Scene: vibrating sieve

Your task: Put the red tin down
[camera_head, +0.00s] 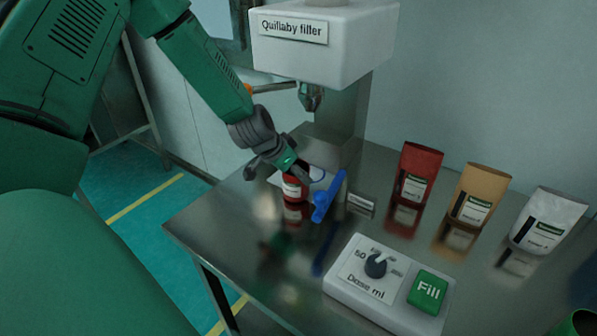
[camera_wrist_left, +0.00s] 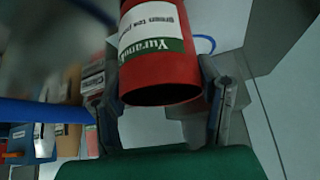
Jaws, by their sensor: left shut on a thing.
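The red tin (camera_head: 293,188) is by the base of the filler, low over or on the steel table; I cannot tell whether it touches. In the left wrist view the red tin (camera_wrist_left: 161,60) carries a white and green label and sits between the finger pads. My left gripper (camera_head: 281,172) is shut on the tin, and its fingers also show in the left wrist view (camera_wrist_left: 165,100). My right gripper is not in view.
The white filler (camera_head: 325,45) with its nozzle (camera_head: 311,97) stands above and behind the tin. Red (camera_head: 416,172), tan (camera_head: 477,194) and white (camera_head: 547,219) pouches stand at right. A control box (camera_head: 385,292) with dial and green button is in front. The table (camera_head: 235,235) is clear at front left.

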